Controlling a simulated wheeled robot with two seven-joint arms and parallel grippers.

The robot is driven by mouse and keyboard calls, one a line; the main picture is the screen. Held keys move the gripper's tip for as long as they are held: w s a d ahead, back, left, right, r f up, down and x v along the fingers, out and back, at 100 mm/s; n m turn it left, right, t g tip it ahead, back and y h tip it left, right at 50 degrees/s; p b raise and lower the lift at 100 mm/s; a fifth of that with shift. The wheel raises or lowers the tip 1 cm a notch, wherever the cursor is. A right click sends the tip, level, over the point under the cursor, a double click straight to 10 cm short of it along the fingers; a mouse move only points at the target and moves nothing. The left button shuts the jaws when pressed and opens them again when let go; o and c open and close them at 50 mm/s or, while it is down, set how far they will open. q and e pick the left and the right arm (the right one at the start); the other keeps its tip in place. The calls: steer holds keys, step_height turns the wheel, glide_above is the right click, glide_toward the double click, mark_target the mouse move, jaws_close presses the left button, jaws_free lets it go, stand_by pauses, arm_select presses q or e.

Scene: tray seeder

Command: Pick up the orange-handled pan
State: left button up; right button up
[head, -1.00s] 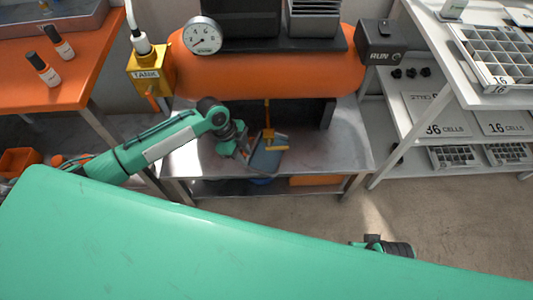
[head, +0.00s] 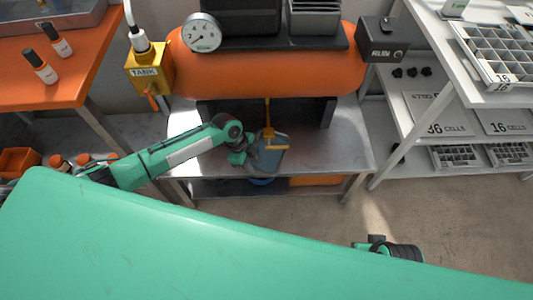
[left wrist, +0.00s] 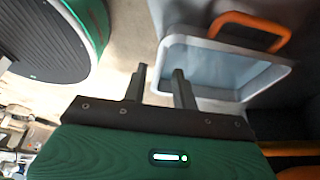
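The pan (head: 264,160) is a shallow grey-blue tray on the steel table under the orange tank. In the left wrist view the pan (left wrist: 205,68) has a pale rim and an orange loop handle (left wrist: 250,30) at its far side. My left gripper (head: 243,157) is at the pan's left side in the head view. In the left wrist view its two fingers (left wrist: 160,78) are apart with nothing held. One finger overlaps the pan's near corner and the other is outside the rim; contact cannot be told. My right gripper does not show.
A yellow drain pipe (head: 267,112) hangs from the orange tank (head: 265,75) above the pan. The steel table (head: 335,150) is clear right of the pan. A grey shelf unit (head: 415,125) stands at the right and an orange bench (head: 45,75) at the left.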

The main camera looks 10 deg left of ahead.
arm_select(q)
steer(key=x, duration=0.2)
steer(key=shift+w+d+f, duration=0.1)
steer(key=shift+d+f, duration=0.05)
steer(key=shift+f, duration=0.15)
steer(key=shift+d+f, duration=0.15)
steer(key=shift+f, duration=0.1)
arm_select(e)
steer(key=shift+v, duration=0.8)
arm_select(q)
steer(key=shift+c, duration=0.5)
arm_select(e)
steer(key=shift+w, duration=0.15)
arm_select(q)
jaws_close()
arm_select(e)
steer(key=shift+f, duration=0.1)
arm_select(q)
steer(key=shift+r, duration=0.1)
